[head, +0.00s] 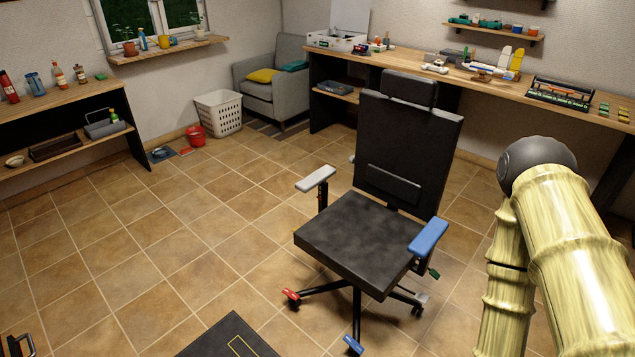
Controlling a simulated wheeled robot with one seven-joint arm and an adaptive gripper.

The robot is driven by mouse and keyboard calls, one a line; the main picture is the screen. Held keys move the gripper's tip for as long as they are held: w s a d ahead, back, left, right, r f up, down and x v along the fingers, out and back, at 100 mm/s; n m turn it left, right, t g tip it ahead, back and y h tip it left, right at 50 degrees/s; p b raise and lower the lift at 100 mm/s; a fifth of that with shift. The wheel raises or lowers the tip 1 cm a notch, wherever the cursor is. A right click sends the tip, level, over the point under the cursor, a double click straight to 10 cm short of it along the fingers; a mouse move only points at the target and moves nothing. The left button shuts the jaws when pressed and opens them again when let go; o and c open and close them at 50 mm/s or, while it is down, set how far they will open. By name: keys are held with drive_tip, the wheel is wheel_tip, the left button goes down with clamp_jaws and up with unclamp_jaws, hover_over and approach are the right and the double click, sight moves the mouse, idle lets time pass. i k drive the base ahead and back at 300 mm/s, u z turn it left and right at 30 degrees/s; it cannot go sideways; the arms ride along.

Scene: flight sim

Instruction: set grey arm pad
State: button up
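The black office chair (355,235) stands on the tiled floor, its seat facing the front left of the picture. A light grey arm pad (315,179) sits at the top of the chair's left-hand post (322,197), tilted up toward the right. A blue arm pad (429,235) is on the chair's right-hand side. My arm, with bamboo-like links and a dark round joint, rises at the right edge. My gripper is out of view, so its state and what it may hold are hidden.
A long workbench (400,58) with models and tools runs along the back wall. A grey armchair (270,88), white basket (219,113) and red bucket (195,136) stand behind. A shelf unit (60,108) is at left. The floor left of the chair is clear.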

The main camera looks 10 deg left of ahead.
sight(306, 185)
drive_tip(key=k, duration=0.65)
drive_tip(key=u, duration=0.75)
drive_tip(key=i, duration=0.7)
drive_tip(key=u, duration=1.05)
drive_tip(key=i, duration=1)
drive_tip(key=z, duration=0.75)
drive_tip(key=i, duration=0.95)
drive_tip(key=z, duration=0.9)
